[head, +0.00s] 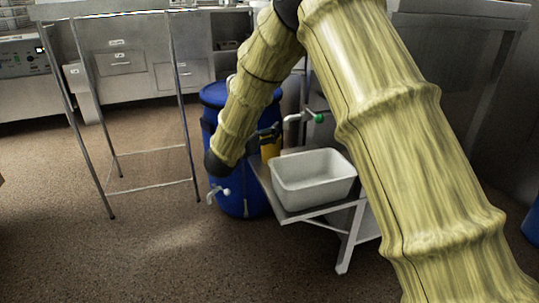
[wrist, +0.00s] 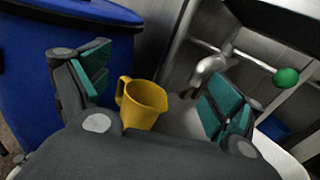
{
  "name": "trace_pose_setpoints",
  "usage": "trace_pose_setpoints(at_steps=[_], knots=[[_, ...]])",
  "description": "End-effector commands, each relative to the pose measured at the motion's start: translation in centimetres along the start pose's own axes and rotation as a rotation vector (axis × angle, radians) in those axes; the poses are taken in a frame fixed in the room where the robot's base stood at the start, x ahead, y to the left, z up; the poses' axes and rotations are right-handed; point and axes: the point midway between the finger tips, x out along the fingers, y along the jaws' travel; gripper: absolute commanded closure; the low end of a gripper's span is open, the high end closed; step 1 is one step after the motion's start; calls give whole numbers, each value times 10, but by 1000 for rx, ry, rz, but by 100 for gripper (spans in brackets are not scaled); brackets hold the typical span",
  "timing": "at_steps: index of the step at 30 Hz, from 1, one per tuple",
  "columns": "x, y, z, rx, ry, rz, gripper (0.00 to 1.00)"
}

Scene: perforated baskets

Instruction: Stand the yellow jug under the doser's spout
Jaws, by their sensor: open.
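The yellow jug (wrist: 145,103) shows between my open fingers in the wrist view, its handle at the left and its mouth visible. In the head view the jug (head: 269,149) is partly hidden behind my gripper (head: 264,136), on the low metal stand left of the white tub. My gripper (wrist: 157,90) is open, with teal pads either side of the jug in the picture; I see no contact. The metal spout (wrist: 208,68) with a green knob (wrist: 286,77) is to the right of the jug; in the head view the spout (head: 292,118) is above the stand.
A white tub (head: 312,180) sits on the metal stand (head: 307,211). A blue barrel (head: 243,200) with a small tap (head: 218,191) is at the stand's left. A thin metal frame (head: 150,186) stands farther left. The brown floor in front is clear.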

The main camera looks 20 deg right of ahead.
Motion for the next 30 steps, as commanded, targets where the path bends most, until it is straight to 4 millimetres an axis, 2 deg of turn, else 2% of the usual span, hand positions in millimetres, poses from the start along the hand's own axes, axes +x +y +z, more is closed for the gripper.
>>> trace_pose_setpoints(at_steps=[5,8,19,24,30], knots=[[0,1,-10,9,-2,-4,7],[0,2,-23,8,-1,-3,7],[0,5,-87,6,3,-3,7],[21,3,-91,5,10,-6,7],[36,4,-86,9,3,-5,7]])
